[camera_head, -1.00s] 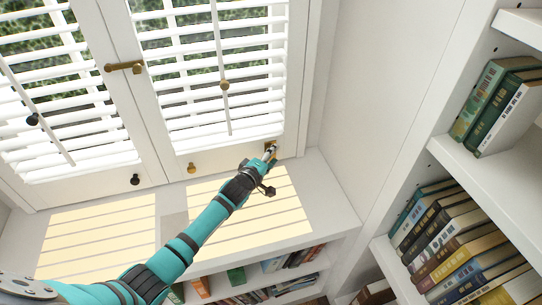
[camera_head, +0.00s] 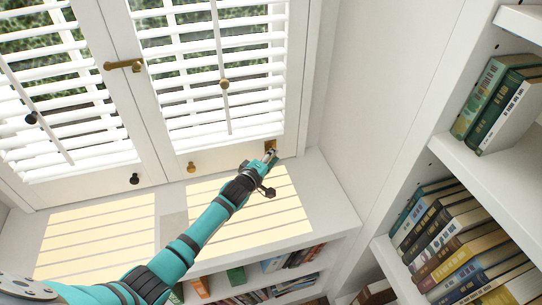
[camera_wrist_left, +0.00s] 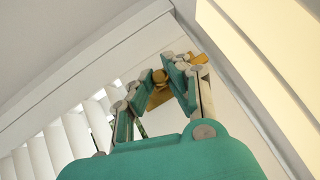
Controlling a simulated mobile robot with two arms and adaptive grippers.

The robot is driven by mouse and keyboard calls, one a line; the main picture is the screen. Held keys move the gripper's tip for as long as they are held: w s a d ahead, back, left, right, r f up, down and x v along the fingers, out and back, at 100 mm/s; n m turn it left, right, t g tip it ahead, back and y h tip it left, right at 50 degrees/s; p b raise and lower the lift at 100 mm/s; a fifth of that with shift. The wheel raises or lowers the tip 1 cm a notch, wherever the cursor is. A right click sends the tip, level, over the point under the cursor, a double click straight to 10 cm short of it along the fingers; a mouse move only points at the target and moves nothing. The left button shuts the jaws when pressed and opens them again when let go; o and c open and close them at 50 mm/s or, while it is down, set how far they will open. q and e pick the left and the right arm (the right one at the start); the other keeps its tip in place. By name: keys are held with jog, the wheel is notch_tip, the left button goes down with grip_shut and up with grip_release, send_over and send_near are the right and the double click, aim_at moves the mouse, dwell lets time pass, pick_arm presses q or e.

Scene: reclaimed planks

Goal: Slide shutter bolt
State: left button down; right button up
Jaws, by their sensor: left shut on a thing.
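The brass shutter bolt (camera_head: 270,144) is at the bottom right corner of the right shutter's frame (camera_head: 222,154), just above the sill. My left gripper (camera_head: 271,155) reaches it from below. In the left wrist view my left gripper (camera_wrist_left: 167,84) is shut on a brass part of the bolt (camera_wrist_left: 159,96), with more brass (camera_wrist_left: 191,58) showing beyond the fingers. The fingers hide part of the bolt, so I cannot tell its exact position. My right gripper is out of view.
A brass latch (camera_head: 124,65) joins the two shutters. Knobs (camera_head: 191,167) sit on their lower rails, and tilt rods (camera_head: 219,60) run down the slats. The sunlit sill (camera_head: 100,230) is bare. A bookshelf (camera_head: 470,165) stands at right, with more books below the sill.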

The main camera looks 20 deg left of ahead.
pick_arm(q)
jog(key=shift+f, duration=0.85)
jog(key=shift+s, duration=0.1)
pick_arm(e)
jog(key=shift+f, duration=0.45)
pick_arm(q)
jog(key=c, duration=1.2)
grip_release()
jog(key=shift+c, duration=0.2)
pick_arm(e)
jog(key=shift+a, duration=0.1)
pick_arm(q)
jog(key=v, duration=1.2)
jog(key=shift+r, duration=0.1)
jog(key=shift+a, duration=0.1)
